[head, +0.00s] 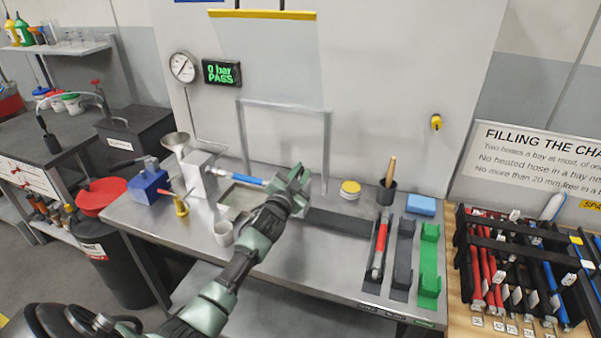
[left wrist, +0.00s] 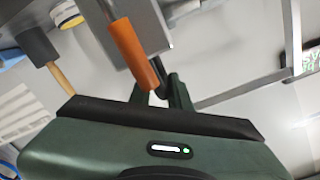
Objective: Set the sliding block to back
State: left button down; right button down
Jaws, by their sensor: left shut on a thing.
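My left gripper (head: 292,188) reaches over the middle of the steel bench, at the left end of a dark flat strip (head: 342,222). In the left wrist view, a grey metal block (left wrist: 150,25), which looks like the sliding block, has an orange handle (left wrist: 135,55) on a metal rod. My left gripper's fingers (left wrist: 158,92) are shut at the handle's tip. In the head view my gripper hides most of the block and handle. A blue hose piece (head: 250,180) runs from a grey block (head: 200,175) toward my gripper. My right gripper is not in view.
A clear guard (head: 283,104) with a metal frame stands behind my gripper. A yellow-lidded tin (head: 350,189), a dark pot (head: 386,193) and a green holder (head: 429,262) stand to the right.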

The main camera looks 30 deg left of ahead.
pick_arm(q)
jog(key=shift+r, duration=0.25)
dwell(0.3)
jog(key=w+d+b, duration=0.3)
jog(key=d+b, duration=0.1)
jog(key=d, duration=0.9)
jog(key=shift+w+d, duration=0.15)
jog(key=shift+d, duration=0.2)
jog(key=c, duration=1.5)
grip_release()
jog(key=shift+f, duration=0.1)
